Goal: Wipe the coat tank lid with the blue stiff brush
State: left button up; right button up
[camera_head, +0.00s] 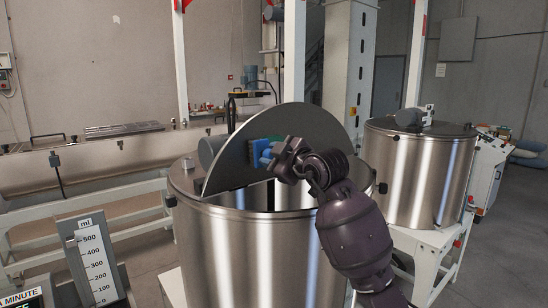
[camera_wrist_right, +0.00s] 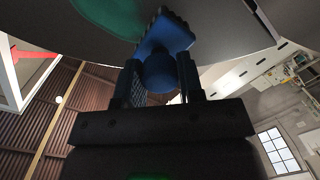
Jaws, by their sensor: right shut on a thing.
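The grey half-round tank lid (camera_head: 300,125) stands raised on the near steel tank (camera_head: 245,250). A dark green patch (camera_head: 253,168) shows on its face; it also shows in the right wrist view (camera_wrist_right: 110,15). The blue stiff brush (camera_head: 262,155) is at the lid's face beside the patch. My right gripper (camera_head: 276,158) is shut on the brush handle. In the right wrist view the two fingers sit either side of the rounded blue handle, and the bristle end (camera_wrist_right: 168,36) meets or nearly meets the lid; exact contact is unclear. My left gripper is not in view.
A second closed steel tank (camera_head: 420,175) stands at the right on a white frame. A long steel trough (camera_head: 100,160) runs along the left. A measuring scale marked in ml (camera_head: 92,262) is at the lower left. White posts rise behind the near tank.

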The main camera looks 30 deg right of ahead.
jog(key=shift+w, duration=0.55)
jog(key=shift+w+d+p, duration=0.5)
jog(key=shift+d+p, duration=1.2)
jog(key=shift+d, duration=4.25)
jog(key=shift+s+a+f+p, duration=0.15)
jog(key=shift+a+p, duration=0.3)
jog(key=shift+a, duration=1.55)
jog(key=shift+s+a+r+p, duration=0.15)
jog(key=shift+a+p, duration=0.3)
jog(key=shift+a, duration=1.6)
jog(key=shift+s+a+f+p, duration=0.15)
jog(key=shift+a+p, duration=0.3)
jog(key=shift+a, duration=1.55)
jog(key=shift+r, duration=0.65)
jog(key=d, duration=1.2)
jog(key=shift+w, duration=0.45)
